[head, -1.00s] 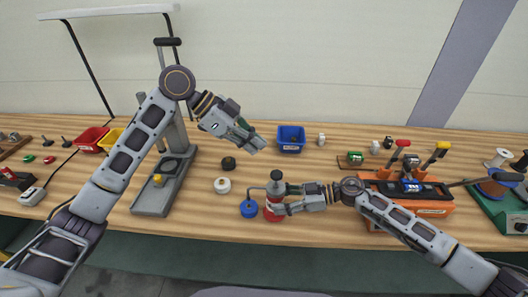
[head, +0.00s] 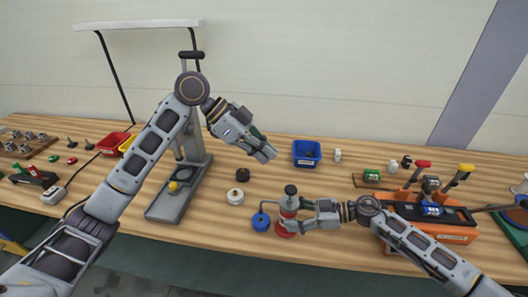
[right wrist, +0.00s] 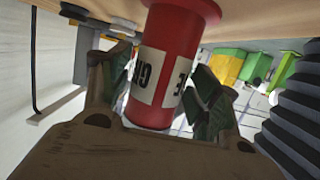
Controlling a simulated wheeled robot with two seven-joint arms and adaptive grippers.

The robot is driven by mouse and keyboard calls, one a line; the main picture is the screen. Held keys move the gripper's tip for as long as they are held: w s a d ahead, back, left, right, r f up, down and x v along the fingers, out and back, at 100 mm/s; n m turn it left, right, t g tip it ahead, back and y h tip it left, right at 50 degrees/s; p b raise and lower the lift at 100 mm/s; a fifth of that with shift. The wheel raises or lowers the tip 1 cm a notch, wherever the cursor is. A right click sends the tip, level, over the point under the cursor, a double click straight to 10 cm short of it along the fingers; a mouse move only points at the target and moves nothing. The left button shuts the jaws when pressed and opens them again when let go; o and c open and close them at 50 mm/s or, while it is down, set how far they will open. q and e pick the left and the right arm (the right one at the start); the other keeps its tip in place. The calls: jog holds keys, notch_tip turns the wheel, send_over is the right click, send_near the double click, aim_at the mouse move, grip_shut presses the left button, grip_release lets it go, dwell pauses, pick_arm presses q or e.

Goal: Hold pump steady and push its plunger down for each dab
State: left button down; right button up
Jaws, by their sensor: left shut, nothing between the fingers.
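The pump (head: 287,222) is a red bottle with a black plunger top (head: 290,190) and a thin spout bending to the left. It stands upright on the bench. My right gripper (head: 296,218) comes from the right and is shut around its body. In the right wrist view the red body (right wrist: 166,65) with a white label sits between the green finger pads (right wrist: 165,100). My left gripper (head: 268,153) is shut and empty, above the bench, up and left of the plunger in the picture, not touching it.
A round blue piece (head: 261,222) is below the spout. A blue bin (head: 307,152) is behind. An orange fixture (head: 440,234) is at right, a grey stand (head: 172,205) at left.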

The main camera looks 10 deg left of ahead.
jog(key=shift+o, duration=0.9)
jog(key=shift+d, duration=0.1)
jog(key=v, duration=1.1)
jog(key=shift+d, duration=0.4)
jog(key=shift+s+r, duration=0.1)
